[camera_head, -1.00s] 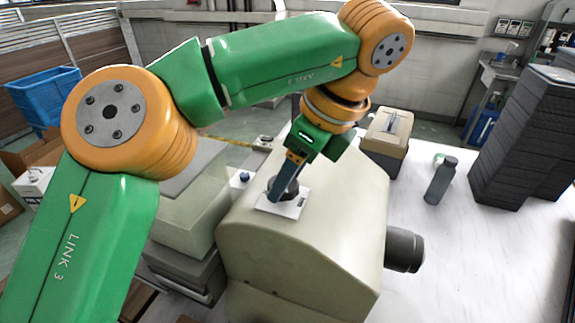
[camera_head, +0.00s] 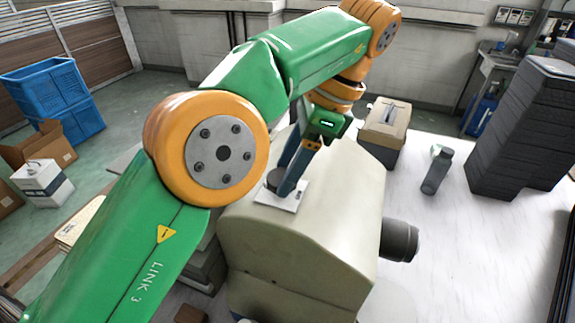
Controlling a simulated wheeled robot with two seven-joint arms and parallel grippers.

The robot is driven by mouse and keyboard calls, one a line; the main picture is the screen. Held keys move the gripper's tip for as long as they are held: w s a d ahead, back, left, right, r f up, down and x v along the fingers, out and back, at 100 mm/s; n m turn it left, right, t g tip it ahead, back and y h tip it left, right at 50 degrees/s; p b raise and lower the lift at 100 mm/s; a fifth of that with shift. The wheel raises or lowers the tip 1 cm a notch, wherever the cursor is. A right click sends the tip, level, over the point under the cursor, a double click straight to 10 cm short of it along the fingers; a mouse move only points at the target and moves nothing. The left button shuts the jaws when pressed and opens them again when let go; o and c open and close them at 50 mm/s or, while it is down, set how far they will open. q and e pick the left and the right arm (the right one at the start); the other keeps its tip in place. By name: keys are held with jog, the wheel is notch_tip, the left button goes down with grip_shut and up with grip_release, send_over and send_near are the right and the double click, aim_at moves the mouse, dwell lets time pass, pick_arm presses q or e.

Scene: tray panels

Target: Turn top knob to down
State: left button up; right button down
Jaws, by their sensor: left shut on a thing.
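The top knob (camera_head: 274,180) is a dark round knob on a white square plate (camera_head: 264,196). The plate lies on top of a beige rounded machine housing (camera_head: 300,240). My left gripper (camera_head: 284,186) reaches down from above and is shut on the knob, its dark blue fingers at the knob's sides. The fingers hide part of the knob, so I cannot tell which way it points. My right gripper is not in view.
A beige toolbox (camera_head: 386,125) stands behind the housing. A dark bottle (camera_head: 437,172) and a tall stack of dark trays (camera_head: 510,130) stand to the right. A dark cylinder (camera_head: 399,240) sticks out of the housing's right side. The white tabletop between them is clear.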

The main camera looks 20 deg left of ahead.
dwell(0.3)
pick_arm(q)
jog(key=o, duration=1.4)
jog(key=shift+c, duration=0.2)
